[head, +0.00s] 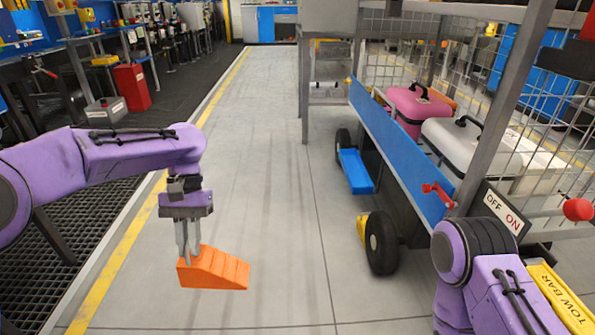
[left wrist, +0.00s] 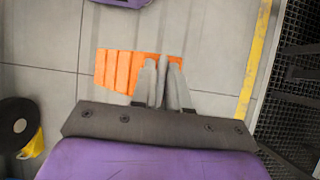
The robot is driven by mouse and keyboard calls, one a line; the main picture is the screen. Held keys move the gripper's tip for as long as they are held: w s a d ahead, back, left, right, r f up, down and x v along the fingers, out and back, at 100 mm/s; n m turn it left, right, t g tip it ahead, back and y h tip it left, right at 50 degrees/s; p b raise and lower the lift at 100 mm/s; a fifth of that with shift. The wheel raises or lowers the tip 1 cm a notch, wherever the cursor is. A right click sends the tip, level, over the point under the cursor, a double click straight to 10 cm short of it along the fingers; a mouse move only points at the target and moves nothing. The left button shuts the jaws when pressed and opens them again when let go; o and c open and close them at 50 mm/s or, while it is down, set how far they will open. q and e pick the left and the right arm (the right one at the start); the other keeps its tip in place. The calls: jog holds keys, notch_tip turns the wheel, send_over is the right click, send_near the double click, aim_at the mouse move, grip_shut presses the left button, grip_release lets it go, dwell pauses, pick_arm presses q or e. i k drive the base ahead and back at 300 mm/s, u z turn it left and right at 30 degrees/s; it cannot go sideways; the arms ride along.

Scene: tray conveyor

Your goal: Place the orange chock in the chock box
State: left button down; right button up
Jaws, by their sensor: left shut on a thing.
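The orange chock (head: 218,270) is a ridged wedge hanging from my left gripper (head: 189,256), above the grey floor at lower left in the head view. The left gripper points down and is shut on the chock's taller end. In the left wrist view the chock (left wrist: 117,69) extends left of the gripper's fingers (left wrist: 165,68), which partly hide it. A small blue box-like part (head: 355,171) sits low beside the cart; I cannot tell whether it is the chock box. My right arm shows at lower right, its gripper out of frame.
The cart (head: 405,155) has a blue side panel, mesh walls and a black wheel (head: 381,243) with a yellow piece beside it. Pink and white cases (head: 470,146) lie inside. A yellow tow bar (head: 562,300) is at lower right. The central floor is clear.

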aim_at(358, 182)
jog(key=u, duration=0.5)
jog(key=i, duration=2.85)
jog(key=z, duration=3.15)
